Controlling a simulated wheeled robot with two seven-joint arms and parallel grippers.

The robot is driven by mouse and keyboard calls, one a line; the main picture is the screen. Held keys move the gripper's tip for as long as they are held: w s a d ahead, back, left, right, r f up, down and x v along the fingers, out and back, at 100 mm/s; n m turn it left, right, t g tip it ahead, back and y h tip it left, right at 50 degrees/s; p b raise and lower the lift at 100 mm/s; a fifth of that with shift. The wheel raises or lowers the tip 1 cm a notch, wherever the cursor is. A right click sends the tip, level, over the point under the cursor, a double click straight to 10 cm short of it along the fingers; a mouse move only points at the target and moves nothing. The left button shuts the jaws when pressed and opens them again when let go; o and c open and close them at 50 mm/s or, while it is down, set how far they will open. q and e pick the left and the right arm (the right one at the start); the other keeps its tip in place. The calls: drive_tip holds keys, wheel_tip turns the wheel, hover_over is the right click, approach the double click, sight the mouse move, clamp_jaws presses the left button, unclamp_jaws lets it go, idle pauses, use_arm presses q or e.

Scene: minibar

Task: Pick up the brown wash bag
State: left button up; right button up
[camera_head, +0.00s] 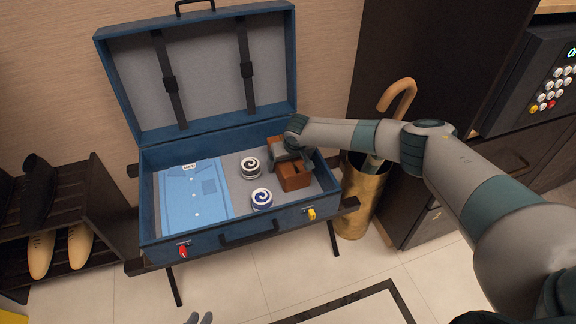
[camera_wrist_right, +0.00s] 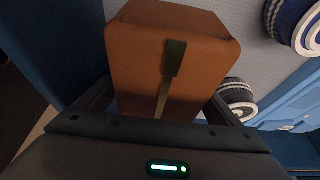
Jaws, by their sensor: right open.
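The brown wash bag (camera_head: 295,181) sits in the right part of the open blue suitcase (camera_head: 220,230). In the right wrist view the bag (camera_wrist_right: 150,50) fills the upper middle, with a dark olive strap on its side. My right gripper (camera_head: 293,156) is over the bag and hides part of it. In the wrist view its open fingers (camera_wrist_right: 161,95) lie on either side of the bag's near end; whether they touch it cannot be told. My left gripper (camera_head: 199,318) shows only as two slightly parted fingertips at the bottom edge, well away from the suitcase.
A folded blue shirt (camera_head: 193,197) and two rolled items, grey (camera_head: 250,169) and blue-white (camera_head: 262,198), lie in the suitcase. A brass umbrella stand (camera_head: 362,196) is close on the right. A shoe rack (camera_head: 100,205) is at left.

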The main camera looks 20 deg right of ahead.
idle(0.5)
drive_tip(key=c, duration=1.2)
